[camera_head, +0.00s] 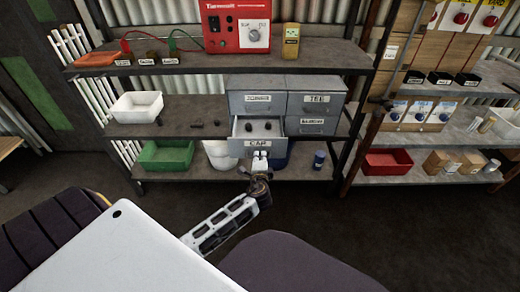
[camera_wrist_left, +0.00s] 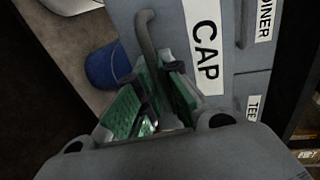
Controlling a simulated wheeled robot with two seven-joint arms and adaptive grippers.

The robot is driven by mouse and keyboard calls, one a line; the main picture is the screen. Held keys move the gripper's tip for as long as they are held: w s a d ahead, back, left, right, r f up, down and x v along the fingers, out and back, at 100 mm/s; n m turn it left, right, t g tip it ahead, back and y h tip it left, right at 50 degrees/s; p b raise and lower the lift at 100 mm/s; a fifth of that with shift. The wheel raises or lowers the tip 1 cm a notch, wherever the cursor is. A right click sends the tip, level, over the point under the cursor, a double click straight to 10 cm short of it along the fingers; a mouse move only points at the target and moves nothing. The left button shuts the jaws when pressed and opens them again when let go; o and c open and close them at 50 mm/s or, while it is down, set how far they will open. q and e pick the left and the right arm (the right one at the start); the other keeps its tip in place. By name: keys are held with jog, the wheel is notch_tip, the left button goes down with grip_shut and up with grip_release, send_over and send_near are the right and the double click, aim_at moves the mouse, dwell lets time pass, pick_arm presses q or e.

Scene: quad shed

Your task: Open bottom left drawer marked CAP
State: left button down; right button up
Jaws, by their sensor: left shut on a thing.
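The grey drawer cabinet (camera_head: 272,81) stands on the middle shelf. Its bottom left drawer (camera_head: 236,146), marked CAP, is pulled out, and small dark items show inside it. My left gripper (camera_head: 260,160) is at the front of this drawer, just below the label. In the left wrist view the CAP label (camera_wrist_left: 207,38) is close, and a curved grey handle (camera_wrist_left: 146,32) runs down between the green finger pads of my left gripper (camera_wrist_left: 155,100). The gripper is shut on the handle; the fingers partly hide its lower end. My right gripper is not in view.
The other cabinet drawers look shut. A white bin (camera_head: 137,107) and a green bin (camera_head: 166,155) stand to the left. A blue container (camera_wrist_left: 103,67) is beside the gripper in the left wrist view. A shelf post (camera_head: 356,128) stands to the right. The floor in front is clear.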

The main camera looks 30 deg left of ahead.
pick_arm(q)
jog(key=shift+v, duration=0.9)
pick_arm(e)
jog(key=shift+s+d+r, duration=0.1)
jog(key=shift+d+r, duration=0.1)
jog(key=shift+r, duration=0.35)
pick_arm(q)
jog(key=shift+f, duration=0.25)
jog(key=c, duration=1.9)
grip_release()
jog(key=shift+o, duration=0.2)
jog(key=shift+s+d, duration=0.1)
jog(key=v, duration=1.2)
